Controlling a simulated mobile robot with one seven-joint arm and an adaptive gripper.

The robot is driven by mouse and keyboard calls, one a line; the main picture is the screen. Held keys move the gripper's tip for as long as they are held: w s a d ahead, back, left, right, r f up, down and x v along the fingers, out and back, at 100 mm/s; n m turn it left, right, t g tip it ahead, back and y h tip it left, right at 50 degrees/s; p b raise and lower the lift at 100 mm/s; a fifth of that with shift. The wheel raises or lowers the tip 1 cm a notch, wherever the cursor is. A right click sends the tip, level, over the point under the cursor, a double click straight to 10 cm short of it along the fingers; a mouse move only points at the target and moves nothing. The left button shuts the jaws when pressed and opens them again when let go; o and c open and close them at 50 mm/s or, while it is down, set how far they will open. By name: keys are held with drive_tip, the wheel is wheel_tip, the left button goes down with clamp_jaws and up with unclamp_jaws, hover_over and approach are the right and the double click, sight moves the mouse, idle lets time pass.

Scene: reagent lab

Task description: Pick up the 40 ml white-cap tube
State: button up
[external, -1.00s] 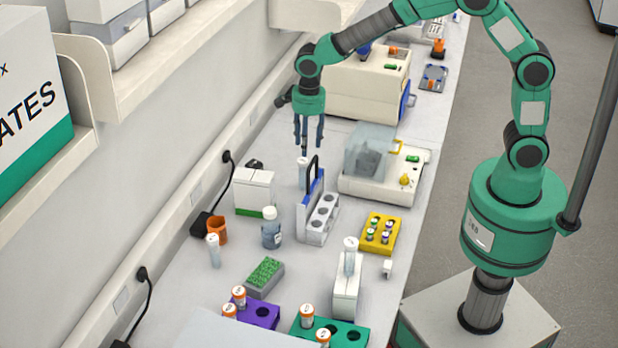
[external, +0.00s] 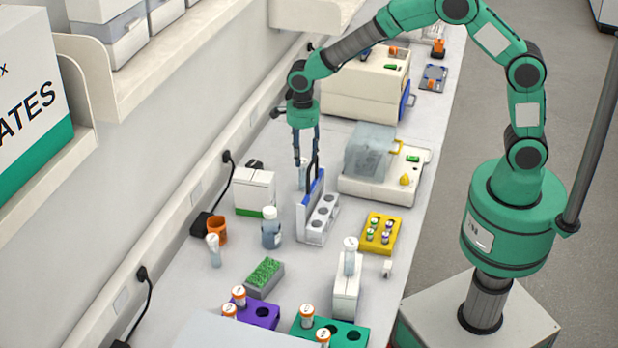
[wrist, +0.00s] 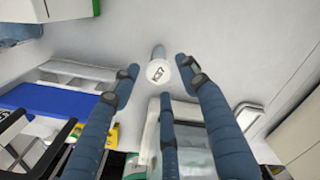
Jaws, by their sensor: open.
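A white-cap tube (external: 303,174) stands upright on the bench behind the blue-and-white rack, partly hidden by its handle. In the wrist view its white cap (wrist: 157,72) faces me, with dark lettering too small to read surely. My gripper (external: 298,162) points down just over this tube. In the wrist view my gripper (wrist: 158,80) is open and empty, with its fingers spread around and short of the cap. Other white-cap tubes are a tube (external: 213,248) at the left and one (external: 350,260) in a white holder. I cannot read volumes.
A white-green box (external: 254,192) is to the left, and a device with a clear lid (external: 370,152) to the right. Bare bench lies around the tube's far side.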

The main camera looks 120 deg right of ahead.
sight(303, 180)
drive_tip(key=shift+f+b, duration=0.35)
drive_tip(key=shift+f, duration=2.6)
drive_tip(key=shift+w+f+b, duration=0.1)
drive_tip(key=shift+f+b, duration=0.45)
drive_tip(key=shift+f, duration=2.05)
drive_tip(key=c, duration=0.9)
